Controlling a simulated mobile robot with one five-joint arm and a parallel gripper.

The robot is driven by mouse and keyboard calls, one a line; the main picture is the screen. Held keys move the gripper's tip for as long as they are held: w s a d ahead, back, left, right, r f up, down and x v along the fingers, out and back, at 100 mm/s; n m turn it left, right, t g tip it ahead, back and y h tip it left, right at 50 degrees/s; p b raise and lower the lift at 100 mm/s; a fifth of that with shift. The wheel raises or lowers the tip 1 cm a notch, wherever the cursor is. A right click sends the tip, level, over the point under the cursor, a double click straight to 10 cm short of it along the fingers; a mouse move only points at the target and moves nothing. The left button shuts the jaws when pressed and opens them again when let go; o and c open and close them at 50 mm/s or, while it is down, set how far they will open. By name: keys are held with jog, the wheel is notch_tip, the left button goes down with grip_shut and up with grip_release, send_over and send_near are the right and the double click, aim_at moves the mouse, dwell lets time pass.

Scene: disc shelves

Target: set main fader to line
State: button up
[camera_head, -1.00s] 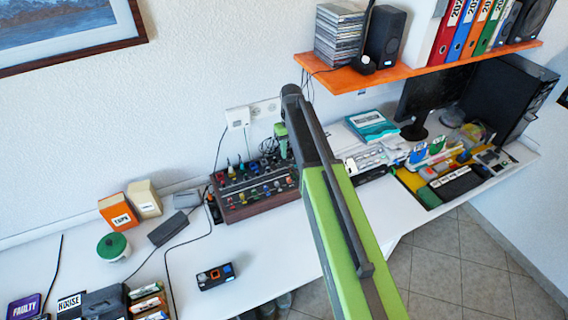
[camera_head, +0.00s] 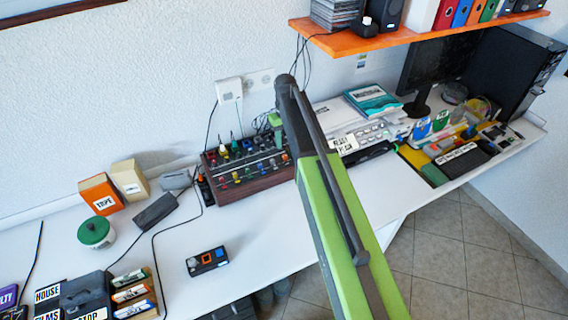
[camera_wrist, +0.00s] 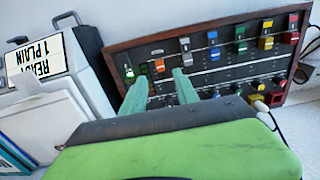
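The mixer (camera_head: 268,185), a dark panel in a brown wooden case, stands on the white desk against the wall. Contact cannot be told. In the head view my arm hides part of the mixer.
A grey device labelled READY 1 PLAIN (camera_wrist: 42,60) stands left of the mixer in the wrist view. An orange shelf (camera_head: 420,37) hangs above the desk. A small black box (camera_head: 207,261) lies on the front desk, with bare white surface around it.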

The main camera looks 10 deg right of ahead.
aim_at(285, 155)
notch_tip(285, 155, down, 7)
jog(key=b, duration=0.5)
jog(key=shift+f+b, duration=0.15)
jog(key=shift+b, duration=0.2)
jog(key=shift+c, duration=0.2)
grip_shut()
dwell(0.6)
